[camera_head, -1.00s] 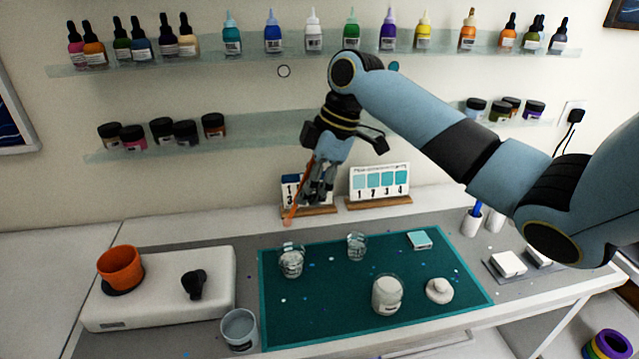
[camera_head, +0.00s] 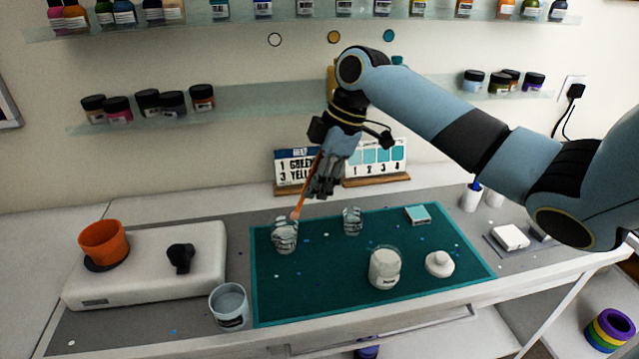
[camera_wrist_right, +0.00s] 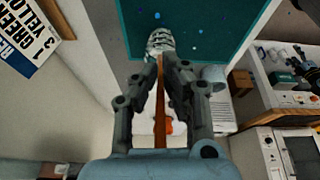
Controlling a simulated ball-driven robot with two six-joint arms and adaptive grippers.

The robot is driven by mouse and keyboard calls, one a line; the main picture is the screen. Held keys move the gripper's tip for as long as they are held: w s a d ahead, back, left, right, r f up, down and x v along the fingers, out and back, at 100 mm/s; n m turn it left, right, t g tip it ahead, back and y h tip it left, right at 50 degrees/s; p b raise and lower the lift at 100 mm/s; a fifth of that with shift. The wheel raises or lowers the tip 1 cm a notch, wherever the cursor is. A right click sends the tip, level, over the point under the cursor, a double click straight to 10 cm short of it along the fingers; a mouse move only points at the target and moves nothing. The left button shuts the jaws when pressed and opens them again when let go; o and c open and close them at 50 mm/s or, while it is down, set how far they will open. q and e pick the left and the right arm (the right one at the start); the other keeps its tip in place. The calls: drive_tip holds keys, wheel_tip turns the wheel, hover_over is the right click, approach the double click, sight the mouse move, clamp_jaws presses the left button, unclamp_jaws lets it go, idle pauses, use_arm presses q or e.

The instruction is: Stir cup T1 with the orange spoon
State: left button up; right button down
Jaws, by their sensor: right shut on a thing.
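My right gripper (camera_head: 322,188) is shut on the orange spoon (camera_head: 303,199), which slants down and left from the fingers. In the right wrist view the spoon (camera_wrist_right: 160,101) runs between the fingers (camera_wrist_right: 167,62) towards a clear cup (camera_wrist_right: 160,40). In the head view the spoon's lower end shows at the rim of the left clear cup (camera_head: 285,237) on the teal mat; I cannot tell whether it is inside. A second clear cup (camera_head: 352,222) stands to the right. Their labels are too small to read, so I cannot tell which is T1. My left gripper is out of view.
On the teal mat (camera_head: 330,290) stand a white-filled jar (camera_head: 384,268) and a white lidded pot (camera_head: 439,263). A bluish cup (camera_head: 229,306) stands at its left edge. A white appliance (camera_head: 140,285) with an orange pot (camera_head: 103,241) is farther left. Sign cards (camera_head: 297,166) stand behind.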

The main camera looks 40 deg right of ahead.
drive_tip(key=b+x, duration=0.2)
drive_tip(key=x, duration=0.3)
drive_tip(key=shift+f, duration=0.15)
drive_tip(key=shift+a+f+b, duration=0.25)
drive_tip(key=shift+f+b, duration=0.1)
drive_tip(key=shift+f, duration=0.05)
drive_tip(key=shift+f, duration=0.1)
drive_tip(key=shift+s, duration=0.1)
